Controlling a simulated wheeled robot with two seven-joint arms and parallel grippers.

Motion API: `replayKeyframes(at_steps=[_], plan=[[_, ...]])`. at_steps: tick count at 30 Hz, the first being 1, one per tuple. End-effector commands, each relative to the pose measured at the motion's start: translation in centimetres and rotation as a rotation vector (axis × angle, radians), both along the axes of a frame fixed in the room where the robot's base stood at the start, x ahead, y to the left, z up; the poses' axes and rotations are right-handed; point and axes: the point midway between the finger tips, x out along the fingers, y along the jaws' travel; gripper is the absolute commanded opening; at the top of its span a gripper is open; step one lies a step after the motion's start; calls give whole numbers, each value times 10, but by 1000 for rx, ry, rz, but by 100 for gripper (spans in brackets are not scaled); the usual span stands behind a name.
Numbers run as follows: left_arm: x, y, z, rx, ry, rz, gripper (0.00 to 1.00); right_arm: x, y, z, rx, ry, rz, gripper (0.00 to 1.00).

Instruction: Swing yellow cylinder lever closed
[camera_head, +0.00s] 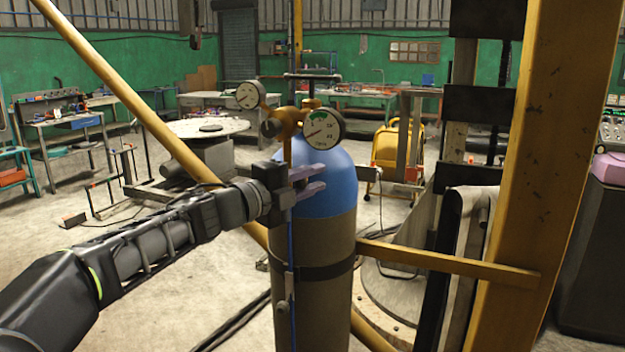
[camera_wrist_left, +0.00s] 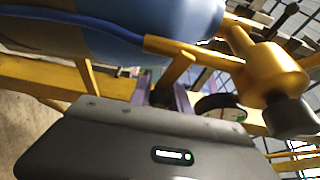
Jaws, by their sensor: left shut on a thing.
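A gas cylinder with a blue top (camera_head: 332,185) and a tan body stands upright in the middle of the head view. A brass regulator (camera_head: 285,122) with two round gauges sits at its top. The yellow lever (camera_head: 287,150) shows as a thin bar below the regulator; in the left wrist view a yellow stub (camera_wrist_left: 178,70) comes down from a yellow bar to between the fingers. My left gripper (camera_head: 316,179), with purple fingers, is at the cylinder's blue shoulder and shut on the lever. The grasp itself is mostly hidden. My right gripper is out of view.
A blue hose (camera_head: 290,245) runs down the cylinder's front. A dark strap (camera_head: 312,270) circles the body. A thick yellow post (camera_head: 545,150) and a crossbar (camera_head: 450,262) stand at the right. Workbenches line the green back wall; open floor lies at the left.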

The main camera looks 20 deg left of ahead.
Motion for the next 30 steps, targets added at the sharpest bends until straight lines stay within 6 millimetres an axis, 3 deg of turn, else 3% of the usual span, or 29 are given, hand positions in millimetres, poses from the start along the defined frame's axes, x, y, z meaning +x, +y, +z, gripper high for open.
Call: replayKeyframes(at_steps=[11,19,28,29,30], plan=[[0,0,1,-14,1,0,0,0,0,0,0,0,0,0],[0,-1,13,-245,17,1,0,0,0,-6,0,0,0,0],[0,-1,16,-274,19,0,0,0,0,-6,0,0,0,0],[0,-1,16,-273,19,0,24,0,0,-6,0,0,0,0],[0,-1,16,-273,19,0,28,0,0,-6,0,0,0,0]])
